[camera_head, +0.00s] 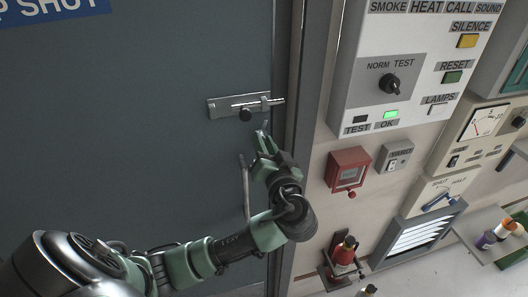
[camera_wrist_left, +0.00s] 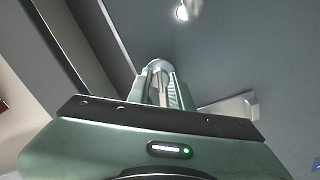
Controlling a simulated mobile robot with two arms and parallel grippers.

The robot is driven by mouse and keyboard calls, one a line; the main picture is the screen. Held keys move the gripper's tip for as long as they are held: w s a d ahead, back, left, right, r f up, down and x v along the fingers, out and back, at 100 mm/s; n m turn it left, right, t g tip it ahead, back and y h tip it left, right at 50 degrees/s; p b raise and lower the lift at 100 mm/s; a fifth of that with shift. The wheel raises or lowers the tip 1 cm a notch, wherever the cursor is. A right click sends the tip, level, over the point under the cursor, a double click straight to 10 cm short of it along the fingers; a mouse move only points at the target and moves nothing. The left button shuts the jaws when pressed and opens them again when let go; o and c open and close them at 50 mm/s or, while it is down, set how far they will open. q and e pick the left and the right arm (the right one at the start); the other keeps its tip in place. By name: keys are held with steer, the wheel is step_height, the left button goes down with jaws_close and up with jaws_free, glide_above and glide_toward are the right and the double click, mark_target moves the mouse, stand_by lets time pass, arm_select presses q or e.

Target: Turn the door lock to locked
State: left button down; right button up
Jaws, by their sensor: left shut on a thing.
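The grey door (camera_head: 150,130) fills the left of the head view. A metal slide bolt (camera_head: 225,107) with a dark knob is fixed near its right edge. My left gripper (camera_head: 263,137) is against the door just below the bolt, beside the door frame. In the wrist view my left gripper (camera_wrist_left: 161,85) has its fingers closed around a small metallic piece, the door lock (camera_wrist_left: 159,92). The fingers hide most of the lock, so its angle cannot be read clearly. My right gripper is in neither view.
A vertical pull handle (camera_head: 244,185) is on the door below the bolt, close to my left arm.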

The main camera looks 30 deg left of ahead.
arm_select(q)
steer(key=shift+f+m+p, duration=0.2)
steer(key=shift+m+p, duration=2.6)
steer(key=shift+m, duration=4.5)
steer(key=c, duration=1.5)
jaws_free()
steer(key=shift+c, duration=0.2)
steer(key=shift+d, duration=0.1)
